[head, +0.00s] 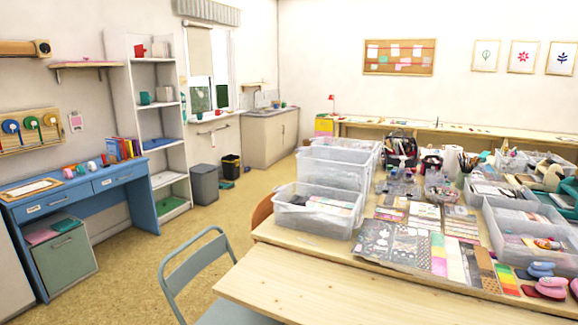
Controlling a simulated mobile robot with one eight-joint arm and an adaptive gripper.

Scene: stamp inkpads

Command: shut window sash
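The window (221,72) is in the far left wall, between the tall white shelf and the sink cabinet. A pale blind (199,55) covers the upper part of its left side. The right side shows bright glass with greenery low down. A sash appears to stand at an angle there, but it is too small to tell how far it is open. My gripper is not in view.
A large craft table (290,258) with clear bins fills the right foreground, with a grey-blue chair (197,262) beside it. Two bins (204,184) stand below the window. The yellow floor (150,255) between desk and table is open.

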